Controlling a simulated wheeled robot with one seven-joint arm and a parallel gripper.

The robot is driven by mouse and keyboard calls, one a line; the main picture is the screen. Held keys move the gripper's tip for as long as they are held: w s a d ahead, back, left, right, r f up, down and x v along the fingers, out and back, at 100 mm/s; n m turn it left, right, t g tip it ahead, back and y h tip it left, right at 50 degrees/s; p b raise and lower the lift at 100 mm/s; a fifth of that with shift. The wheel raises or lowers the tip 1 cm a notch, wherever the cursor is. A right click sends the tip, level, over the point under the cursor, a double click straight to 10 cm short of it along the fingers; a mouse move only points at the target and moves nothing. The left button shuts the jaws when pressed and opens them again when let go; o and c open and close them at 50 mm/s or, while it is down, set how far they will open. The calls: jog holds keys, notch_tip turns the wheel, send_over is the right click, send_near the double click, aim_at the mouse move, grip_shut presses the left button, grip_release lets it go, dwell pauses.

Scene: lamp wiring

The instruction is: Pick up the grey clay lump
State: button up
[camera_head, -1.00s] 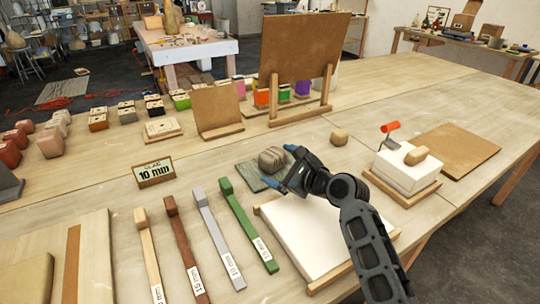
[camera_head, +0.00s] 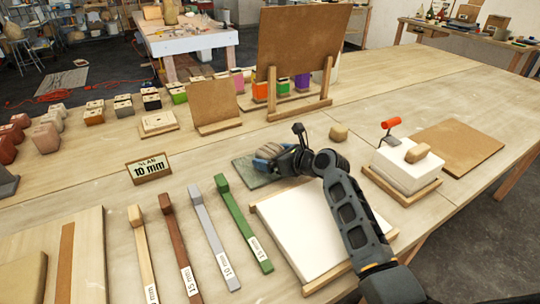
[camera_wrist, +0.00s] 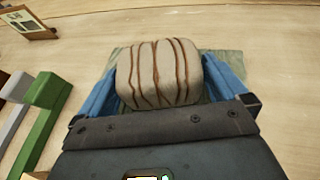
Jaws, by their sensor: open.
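The grey clay lump (camera_wrist: 158,74) is a rounded block with brown streaks, lying on a green slab (camera_wrist: 218,60) in the wrist view. In the head view the lump (camera_head: 268,152) is partly hidden by my gripper (camera_head: 272,160), and the green slab (camera_head: 250,174) shows beneath. In the wrist view my gripper (camera_wrist: 160,85) is open, with one blue finger on each side of the lump. I cannot tell whether the fingers touch it.
A white slab on a wooden board (camera_head: 315,230) lies under my arm. Green (camera_head: 243,222), grey and brown thickness sticks lie to the left. A small sign (camera_head: 149,168) stands beyond them. A tan lump (camera_head: 339,132) and a white block (camera_head: 404,168) are to the right.

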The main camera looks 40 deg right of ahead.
jog(key=shift+w+f, duration=0.3)
jog(key=shift+w, duration=0.35)
jog(key=shift+c, duration=0.3)
jog(key=shift+r, duration=0.1)
jog(key=c, duration=1)
